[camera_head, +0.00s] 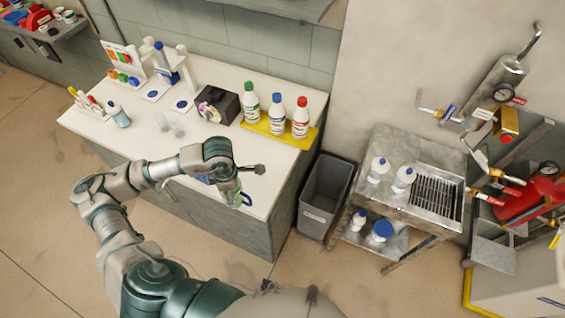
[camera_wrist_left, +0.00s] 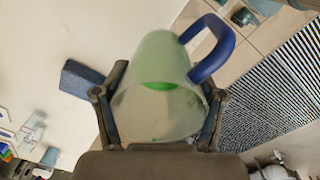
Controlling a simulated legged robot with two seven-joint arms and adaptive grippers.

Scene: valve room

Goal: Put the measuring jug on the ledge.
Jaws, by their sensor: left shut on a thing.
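The measuring jug (camera_wrist_left: 158,95) is clear, with a blue handle and a green patch inside. In the left wrist view it sits between the fingers of my left gripper (camera_wrist_left: 158,120), which is shut on it. In the head view the jug (camera_head: 236,197) shows only in part below my left gripper (camera_head: 240,182), near the front right edge of the white counter; my wrist hides the rest. A grey shelf (camera_head: 290,8) is cut off at the top edge; I cannot tell whether it is the ledge. My right gripper is not in view.
On the counter (camera_head: 100,130) stand a yellow tray (camera_head: 262,130) with three bottles, a black box (camera_head: 217,105) and a rack (camera_head: 150,75). A blue block (camera_wrist_left: 88,80) lies near the jug. A grey bin (camera_head: 327,195) and a metal cart (camera_head: 395,210) stand to the right.

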